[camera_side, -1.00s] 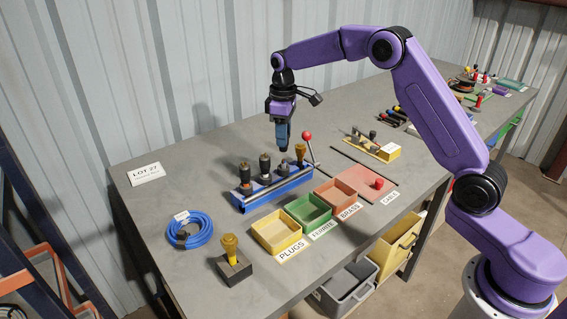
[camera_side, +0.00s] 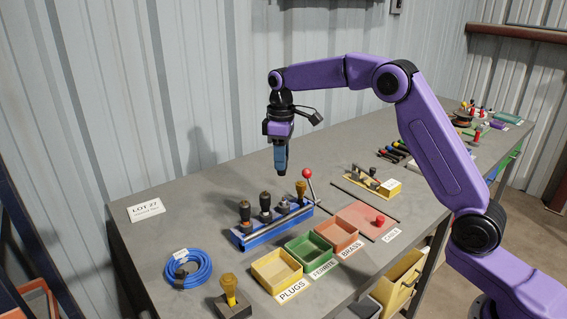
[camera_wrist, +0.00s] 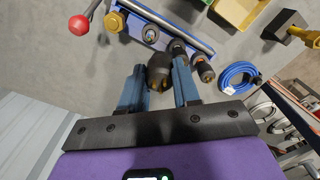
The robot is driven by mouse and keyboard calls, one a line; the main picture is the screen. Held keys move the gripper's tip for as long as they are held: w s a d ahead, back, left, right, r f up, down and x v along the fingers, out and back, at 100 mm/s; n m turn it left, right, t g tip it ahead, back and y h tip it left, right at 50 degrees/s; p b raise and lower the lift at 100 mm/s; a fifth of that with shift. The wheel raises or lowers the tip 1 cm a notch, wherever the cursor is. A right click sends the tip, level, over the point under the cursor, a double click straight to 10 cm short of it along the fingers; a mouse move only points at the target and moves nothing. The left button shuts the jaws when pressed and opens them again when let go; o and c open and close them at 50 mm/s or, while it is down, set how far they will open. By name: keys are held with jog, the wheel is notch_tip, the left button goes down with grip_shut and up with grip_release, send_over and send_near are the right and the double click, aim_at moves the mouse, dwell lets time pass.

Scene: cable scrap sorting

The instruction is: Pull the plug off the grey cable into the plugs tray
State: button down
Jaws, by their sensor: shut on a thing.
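My gripper (camera_side: 280,170) is above the blue rack (camera_side: 250,240), its fingers shut on a dark plug. The plug shows between the fingers in the wrist view (camera_wrist: 158,72); in the side view the fingers hide most of it. Below, the grey cable's short light stub (camera_side: 284,206) stands in the rack with no plug on top. It lies between a brass-coloured piece (camera_side: 301,190) and a dark plug (camera_side: 265,203). The yellow plugs tray (camera_side: 262,284) is in front of the rack and looks empty; part of it shows in the wrist view (camera_wrist: 232,20).
Right of the plugs tray stand a green ferrite tray (camera_side: 296,262) and an orange brass tray (camera_side: 325,245). A red-knobbed lever (camera_side: 307,173) rises at the rack's right end. A blue cable coil (camera_side: 188,285) and a dark block with a yellow post (camera_side: 230,300) lie at left.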

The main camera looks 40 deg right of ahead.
jog(key=s+a+n, duration=0.6)
jog(key=s+a, duration=0.4)
jog(key=s, duration=0.4)
jog(key=shift+m, duration=0.3)
jog(key=f, duration=1.3)
jog(key=shift+w+a+f, duration=0.1)
jog(key=shift+w+f, duration=0.1)
jog(key=shift+f, duration=2.25)
jog(key=shift+f, duration=0.6)
jog(key=c, duration=0.7)
grip_release()
jog(key=shift+c, duration=0.2)
jog(key=shift+w, duration=0.1)
jog(key=shift+w+d+r, duration=0.1)
jog(key=shift+d, duration=0.1)
